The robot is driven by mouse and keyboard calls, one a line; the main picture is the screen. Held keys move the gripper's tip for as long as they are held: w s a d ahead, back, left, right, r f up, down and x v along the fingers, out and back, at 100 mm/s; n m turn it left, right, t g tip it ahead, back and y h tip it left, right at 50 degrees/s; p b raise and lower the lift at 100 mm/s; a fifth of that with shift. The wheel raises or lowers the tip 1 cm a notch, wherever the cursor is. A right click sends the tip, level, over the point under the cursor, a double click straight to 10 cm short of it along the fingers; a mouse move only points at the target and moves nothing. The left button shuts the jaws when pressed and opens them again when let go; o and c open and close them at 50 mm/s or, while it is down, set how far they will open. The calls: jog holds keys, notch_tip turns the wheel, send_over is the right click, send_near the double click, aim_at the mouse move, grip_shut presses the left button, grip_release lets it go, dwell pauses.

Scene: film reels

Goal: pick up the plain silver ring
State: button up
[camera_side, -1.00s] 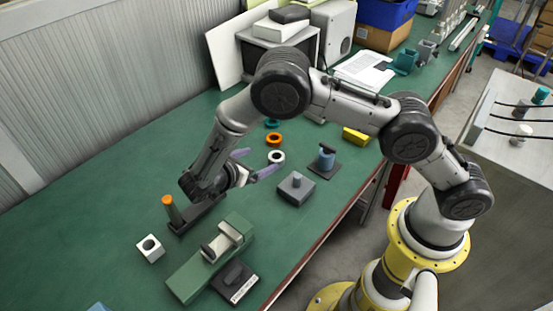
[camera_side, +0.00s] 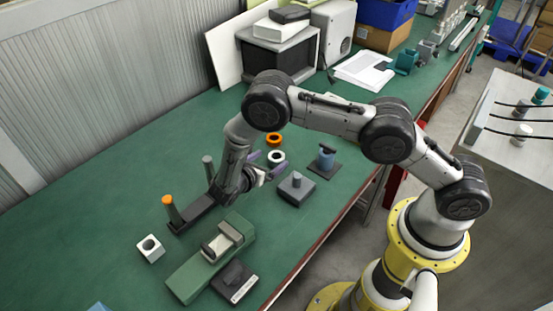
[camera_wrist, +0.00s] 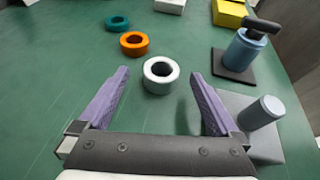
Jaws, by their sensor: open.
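The plain silver ring (camera_wrist: 160,88) lies flat on the green bench, pale with a dark hole. In the wrist view it is just beyond and between the tips of my open gripper (camera_wrist: 160,76), with space on both sides. In the side view the ring (camera_side: 276,164) sits by the purple fingers of my gripper (camera_side: 267,163), partly close to the right finger. The jaws hold nothing. An orange ring (camera_wrist: 134,51) and a teal ring (camera_wrist: 117,23) lie behind it to the left. My arm hides the teal ring in the side view.
A grey block with a peg (camera_side: 296,188) stands close on the right, near my right finger. A blue cylinder (camera_side: 326,160) on a dark plate is further right.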

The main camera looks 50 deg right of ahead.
aim_at(279, 154)
jog(key=x, duration=0.4)
jog(key=shift+d+f, duration=0.25)
jog(key=shift+d, duration=0.05)
jog(key=c, duration=1.5)
jog(key=shift+c, duration=0.2)
jog(key=shift+r, duration=0.1)
